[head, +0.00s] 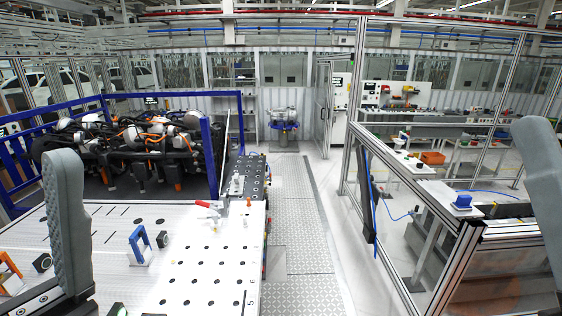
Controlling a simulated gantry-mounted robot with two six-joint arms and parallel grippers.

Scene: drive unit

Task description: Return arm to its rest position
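Neither of my grippers shows in the head view. A grey padded upright part stands at the lower left, and another grey part is cut off by the right edge. They look like parts of my arms, but I cannot be sure. Neither shows any fingers. The drive unit (150,148), dark with silver parts and orange cables, sits behind the bench inside a blue frame (176,97).
A white perforated bench (200,268) fills the lower left, with a blue bracket (140,243), an orange bracket (9,270) and a red-handled clamp (209,205). A patterned aisle (296,215) is clear. Framed glass panels and a workstation with a blue block (462,202) stand right.

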